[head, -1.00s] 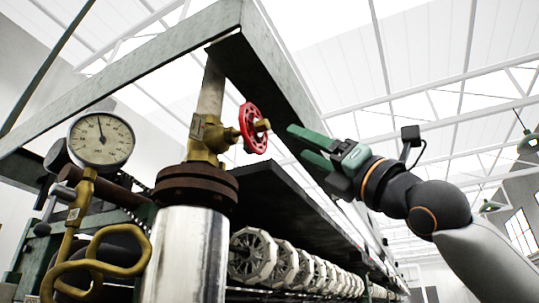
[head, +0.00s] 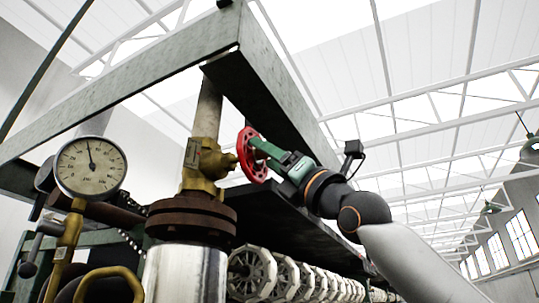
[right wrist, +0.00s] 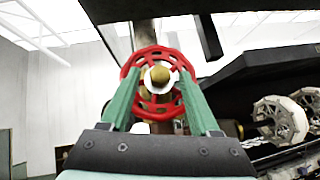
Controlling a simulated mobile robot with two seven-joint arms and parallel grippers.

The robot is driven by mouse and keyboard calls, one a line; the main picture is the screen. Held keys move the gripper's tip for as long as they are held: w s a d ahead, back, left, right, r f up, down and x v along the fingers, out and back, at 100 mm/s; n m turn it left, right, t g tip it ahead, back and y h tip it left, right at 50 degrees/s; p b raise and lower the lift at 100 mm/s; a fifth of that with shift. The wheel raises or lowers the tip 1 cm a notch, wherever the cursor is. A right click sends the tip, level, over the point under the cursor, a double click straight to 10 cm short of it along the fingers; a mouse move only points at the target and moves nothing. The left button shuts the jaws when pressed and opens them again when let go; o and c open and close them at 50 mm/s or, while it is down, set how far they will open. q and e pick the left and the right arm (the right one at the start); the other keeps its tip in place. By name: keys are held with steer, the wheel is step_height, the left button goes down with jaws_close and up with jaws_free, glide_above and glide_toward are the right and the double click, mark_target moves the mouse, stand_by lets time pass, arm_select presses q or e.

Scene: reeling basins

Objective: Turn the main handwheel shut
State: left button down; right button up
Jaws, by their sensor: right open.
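The main handwheel is a red spoked wheel (head: 246,155) on the side of a brass valve (head: 205,160), which sits on a vertical pipe. My right gripper (head: 257,148) is at the wheel, its green fingers reaching its face from the right. In the right wrist view the red wheel (right wrist: 146,78) is straight ahead, with its brass hub in the middle. The two green fingers (right wrist: 160,105) stand apart, one on each side of the hub, in front of or at the rim. I cannot tell whether they touch it. My left gripper is not in view.
A round pressure gauge (head: 91,167) stands at the left. A brass-coloured looped handle (head: 108,285) is below it. A green-grey steel beam (head: 270,85) runs above and behind the wheel. A row of white reels (head: 252,272) lies at lower right.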

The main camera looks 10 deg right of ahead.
steer(key=shift+c, duration=0.2)
jaws_close()
steer(key=shift+s+m+t+h, duration=0.1)
steer(key=shift+m+t+h, duration=0.2)
steer(key=shift+h, duration=0.1)
steer(key=shift+s+a+r+m+t+h, duration=0.1)
steer(key=shift+m+t+h, duration=0.25)
steer(key=shift+m+h, duration=1.4)
steer(key=shift+s+a+r+m+t+h, duration=0.1)
steer(key=shift+m+t+h, duration=0.3)
steer(key=shift+m+h, duration=1.35)
steer(key=shift+s+a+m+t+h, duration=0.1)
steer(key=shift+m+t+h, duration=0.25)
steer(key=shift+m+h, duration=1.4)
steer(key=shift+m+y, duration=0.35)
steer(key=shift+m, duration=0.4)
